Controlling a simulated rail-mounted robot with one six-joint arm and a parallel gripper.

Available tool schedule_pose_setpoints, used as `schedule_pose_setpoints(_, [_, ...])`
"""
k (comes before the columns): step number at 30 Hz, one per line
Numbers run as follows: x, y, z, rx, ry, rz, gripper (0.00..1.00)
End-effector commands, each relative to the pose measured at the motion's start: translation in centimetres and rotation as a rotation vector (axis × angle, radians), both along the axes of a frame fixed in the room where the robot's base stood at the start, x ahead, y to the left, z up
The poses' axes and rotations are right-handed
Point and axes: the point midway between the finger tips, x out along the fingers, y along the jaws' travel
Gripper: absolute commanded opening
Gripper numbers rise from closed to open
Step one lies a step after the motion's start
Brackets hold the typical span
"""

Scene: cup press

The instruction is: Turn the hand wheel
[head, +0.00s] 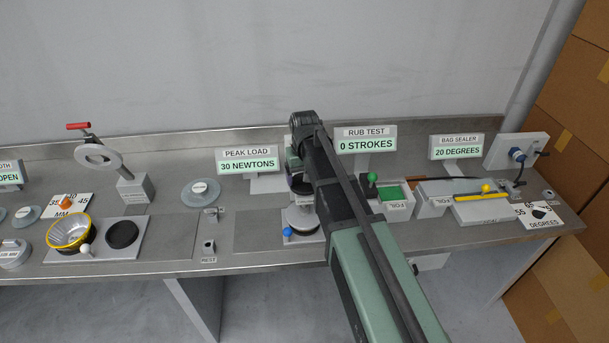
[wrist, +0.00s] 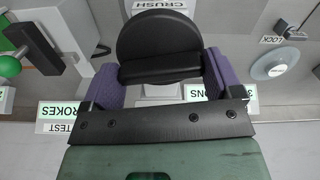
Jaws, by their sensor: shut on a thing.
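My gripper shows in the wrist view (wrist: 158,72), with its two purple finger pads on either side of a black round wheel (wrist: 158,35). The gripper is shut on this hand wheel, with the pads at its left and right edges. A dark bar lies across the wheel's near part. In the head view my arm hides most of the press and the wheel; the press's pale lower part (head: 300,218) shows beside the arm. The peak load sign (head: 248,161) reads 30 newtons.
A blue knob (head: 288,232) is at the front of the press. Right of my arm are the rub test sign (head: 366,139), a green ball knob (head: 372,177) and a bag sealer with a yellow bar (head: 482,197). A yellow-rimmed bowl (head: 70,232) stands at the left.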

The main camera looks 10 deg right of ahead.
Motion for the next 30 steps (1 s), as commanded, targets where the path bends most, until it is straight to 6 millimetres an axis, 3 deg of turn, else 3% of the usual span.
schedule_pose_setpoints(6, [0.0,0.0,0.0,0.0,0.0,-0.002,0.61])
schedule_pose_setpoints(7, [0.0,0.0,0.0,0.0,0.0,-0.002,0.88])
schedule_pose_setpoints(9, [0.0,0.0,0.0,0.0,0.0,-0.002,0.99])
schedule_pose_setpoints(16, [0.0,0.0,0.1,0.0,0.0,-0.001,1.0])
schedule_pose_setpoints(20, [0.0,0.0,1.2,0.0,0.0,-0.001,1.0])
schedule_pose_setpoints(30, [0.0,0.0,9.1,0.0,0.0,-0.002,1.0])
